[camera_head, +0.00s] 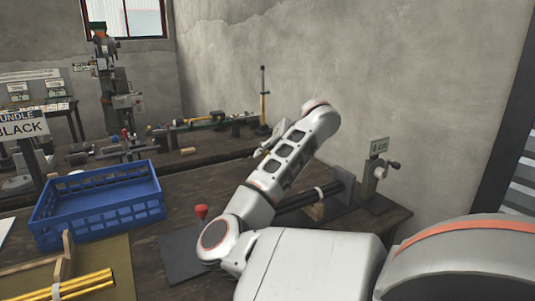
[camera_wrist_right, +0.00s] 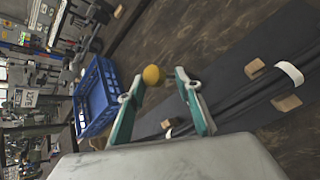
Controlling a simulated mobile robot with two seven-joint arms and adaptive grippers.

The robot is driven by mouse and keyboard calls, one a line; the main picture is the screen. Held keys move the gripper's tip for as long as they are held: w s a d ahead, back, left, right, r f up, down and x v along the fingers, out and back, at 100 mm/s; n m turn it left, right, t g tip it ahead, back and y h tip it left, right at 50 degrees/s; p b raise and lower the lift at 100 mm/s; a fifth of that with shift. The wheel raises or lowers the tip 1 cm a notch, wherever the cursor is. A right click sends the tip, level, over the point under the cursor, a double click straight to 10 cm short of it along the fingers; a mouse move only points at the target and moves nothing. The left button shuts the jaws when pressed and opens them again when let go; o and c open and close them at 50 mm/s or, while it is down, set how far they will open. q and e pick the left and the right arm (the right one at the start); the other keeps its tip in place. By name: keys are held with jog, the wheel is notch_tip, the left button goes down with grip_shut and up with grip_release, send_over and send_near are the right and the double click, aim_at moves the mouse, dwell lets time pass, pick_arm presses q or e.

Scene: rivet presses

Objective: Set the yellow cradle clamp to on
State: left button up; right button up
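In the right wrist view a round yellow knob (camera_wrist_right: 153,76) shows between or just beyond the fingertips of my right gripper (camera_wrist_right: 159,80). The two teal fingers are apart, with nothing visibly clamped between them; I cannot tell whether either touches the knob. The rest of the clamp is not clear. In the head view my right forearm blocks the yellow knob, and a greenish part of my right gripper (camera_head: 268,143) shows beside the forearm. My left gripper is in neither view.
A dark rod bundle (camera_head: 296,199) with a white band lies under my forearm. A red knob (camera_head: 201,211) stands left of my elbow. A blue crate (camera_head: 100,213) is farther left. Yellow rods (camera_head: 88,284) lie at the lower left. A small gauge stand (camera_head: 376,180) is at the right.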

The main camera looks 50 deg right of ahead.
jog(key=shift+r, duration=0.25)
jog(key=v, duration=1.1)
jog(key=shift+s, duration=0.4)
dwell(0.4)
